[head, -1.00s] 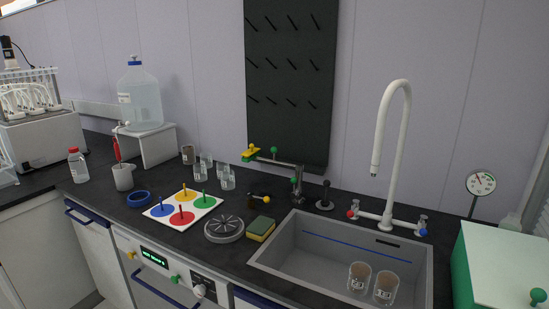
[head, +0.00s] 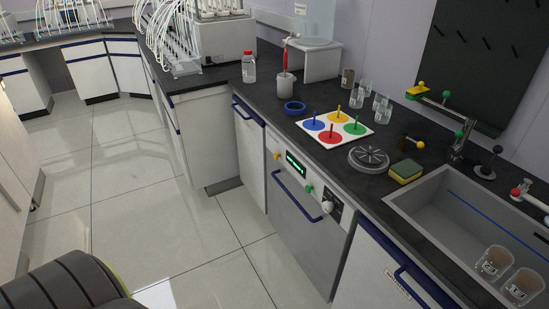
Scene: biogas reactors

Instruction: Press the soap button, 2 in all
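No label marks a soap button at this size, so I cannot tell which control it is. A dishwasher-like front (head: 300,215) under the counter carries a green-lit display (head: 294,163), a yellow button (head: 277,155), a green button (head: 309,188) and a pale round knob (head: 328,207). On the counter behind the sink stands a black-knobbed fitting (head: 487,163). Neither of my grippers is in view. A dark rounded part with a yellow-green edge at the bottom left seems to be mine.
The sink (head: 430,210) at the right holds two beakers. A sponge (head: 406,171), a ridged grey disc (head: 368,158), a white board (head: 333,128) with coloured discs and a red-capped bottle (head: 248,68) stand on the counter. The tiled floor (head: 100,190) at left is open.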

